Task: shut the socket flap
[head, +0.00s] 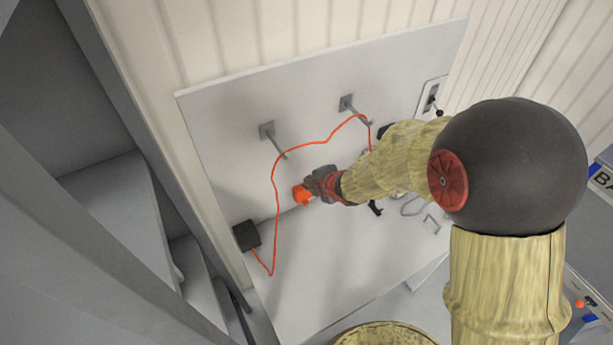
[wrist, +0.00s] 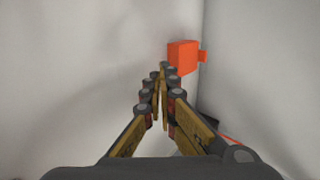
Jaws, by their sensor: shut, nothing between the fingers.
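An orange block (head: 302,194) with a small side tab shows just past my fingertips; it also appears in the wrist view (wrist: 183,57). It may be the socket flap, but I cannot tell its hinge or how far open it is. My gripper (head: 312,189) is shut and empty, its fingertips together in the wrist view (wrist: 164,70). The tips are close to the block's lower left side there; whether they touch it is unclear. A black box (head: 246,235) is at the board's left edge, with an orange cable (head: 274,190) running from it.
The pale board (head: 225,120) carries two grey pegs (head: 267,131) (head: 347,103) with the cable draped over them. A switch plate (head: 431,97) is at the upper right. My arm hides the board's right part. A round yellowish rim (head: 385,334) is at the bottom. Grey shelving stands left.

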